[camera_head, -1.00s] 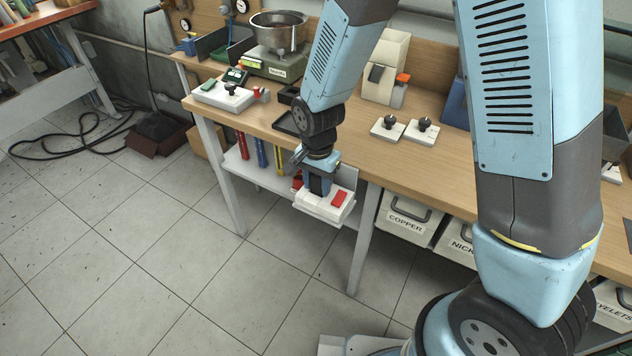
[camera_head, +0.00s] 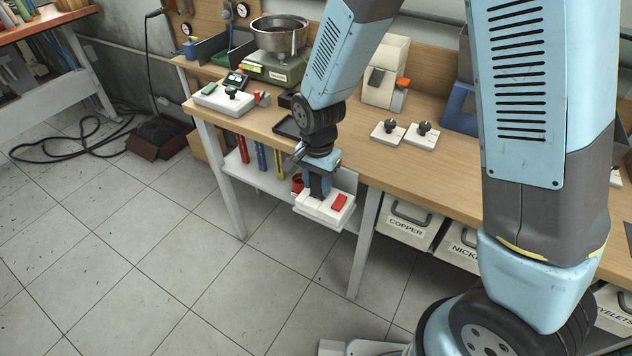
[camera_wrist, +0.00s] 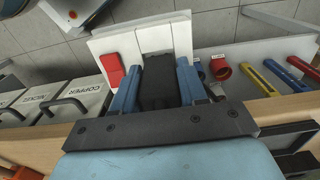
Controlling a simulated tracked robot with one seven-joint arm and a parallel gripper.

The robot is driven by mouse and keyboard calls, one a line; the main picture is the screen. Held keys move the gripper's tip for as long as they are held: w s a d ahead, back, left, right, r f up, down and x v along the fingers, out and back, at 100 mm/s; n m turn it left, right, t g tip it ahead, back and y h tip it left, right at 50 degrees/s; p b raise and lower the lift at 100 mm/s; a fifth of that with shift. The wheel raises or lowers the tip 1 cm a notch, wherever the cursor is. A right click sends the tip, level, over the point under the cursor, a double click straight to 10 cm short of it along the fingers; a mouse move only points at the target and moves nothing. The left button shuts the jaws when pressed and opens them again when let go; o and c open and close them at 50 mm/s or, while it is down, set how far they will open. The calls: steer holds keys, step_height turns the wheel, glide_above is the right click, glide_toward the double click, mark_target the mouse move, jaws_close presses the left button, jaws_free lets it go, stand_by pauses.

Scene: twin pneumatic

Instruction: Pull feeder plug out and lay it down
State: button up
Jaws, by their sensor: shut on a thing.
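A white socket box (camera_head: 323,207) with a red switch (camera_head: 339,201) sits at the front of the workbench, below the tabletop. My gripper (camera_head: 317,190) points down at this box beside the switch. In the wrist view my gripper (camera_wrist: 158,75) has its two blue fingers on either side of a dark plug (camera_wrist: 158,88), shut on it. The plug's far end meets the face of the white box (camera_wrist: 115,48), with the red switch (camera_wrist: 111,70) to its left. I cannot tell whether the plug is still seated, because the fingers hide its sides.
The wooden tabletop (camera_head: 365,160) runs close above my gripper. A red cup (camera_head: 297,183) and red, blue and yellow tubes stand on the shelf to the left. Bins labelled COPPER (camera_head: 405,224) and NICKEL hang to the right. The tiled floor (camera_head: 180,260) in front is clear.

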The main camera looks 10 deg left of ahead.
steer(key=shift+r, duration=1.3)
stand_by(0.5)
steer(key=shift+s+r, duration=0.1)
steer(key=shift+r, duration=1.75)
